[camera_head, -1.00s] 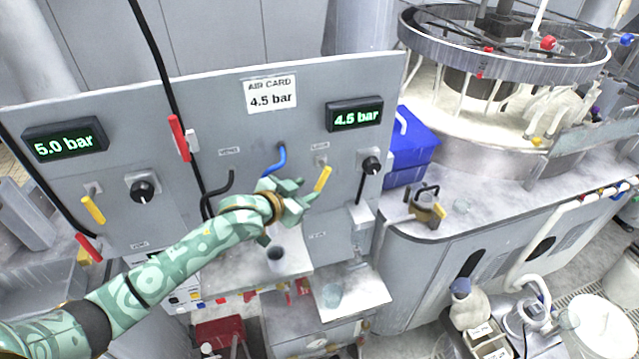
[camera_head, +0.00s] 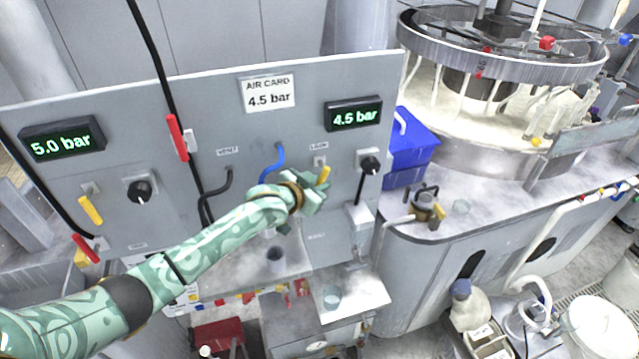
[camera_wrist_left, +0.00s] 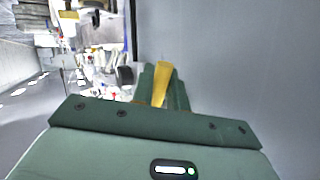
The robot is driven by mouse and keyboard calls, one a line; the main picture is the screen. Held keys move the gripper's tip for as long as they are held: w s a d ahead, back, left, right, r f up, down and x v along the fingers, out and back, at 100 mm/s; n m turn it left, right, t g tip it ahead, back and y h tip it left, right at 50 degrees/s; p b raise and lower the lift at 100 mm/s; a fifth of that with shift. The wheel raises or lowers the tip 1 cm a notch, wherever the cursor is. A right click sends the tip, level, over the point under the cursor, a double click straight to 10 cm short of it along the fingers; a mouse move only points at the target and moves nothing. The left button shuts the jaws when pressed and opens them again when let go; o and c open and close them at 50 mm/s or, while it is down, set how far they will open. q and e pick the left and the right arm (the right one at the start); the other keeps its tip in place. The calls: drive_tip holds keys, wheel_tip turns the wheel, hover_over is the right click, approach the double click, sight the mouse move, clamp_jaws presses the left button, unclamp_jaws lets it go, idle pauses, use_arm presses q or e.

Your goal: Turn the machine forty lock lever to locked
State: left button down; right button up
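A yellow lever (camera_head: 324,176) sits on the right part of the grey panel, below a small label too blurred to read surely. Its upper end leans right. My left gripper (camera_head: 314,193) is at this lever and hides its lower part. In the left wrist view the yellow lever (camera_wrist_left: 161,84) stands between the two green fingers of my left gripper (camera_wrist_left: 162,92), with little or no gap beside it. I cannot tell whether they grip it. A second yellow lever (camera_head: 91,210) is at the panel's left. My right gripper is not in view.
A black knob (camera_head: 370,165) and a 4.5 bar display (camera_head: 353,116) are right of the lever. A blue hose (camera_head: 273,160) and a black hose (camera_head: 217,190) come out to its left. A red lever (camera_head: 177,137) is farther left. A shelf holds a grey cup (camera_head: 275,257).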

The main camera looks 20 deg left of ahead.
use_arm(q)
drive_tip(key=n+t+h+b, duration=0.1)
drive_tip(key=t+b, duration=0.1)
drive_tip(key=d+n+t+h+b, duration=0.1)
drive_tip(key=b, duration=0.2)
drive_tip(key=shift+w+d+f+t, duration=0.15)
drive_tip(key=shift+w+t, duration=0.25)
drive_tip(key=c, duration=1.4)
unclamp_jaws()
drive_tip(key=shift+c, duration=0.2)
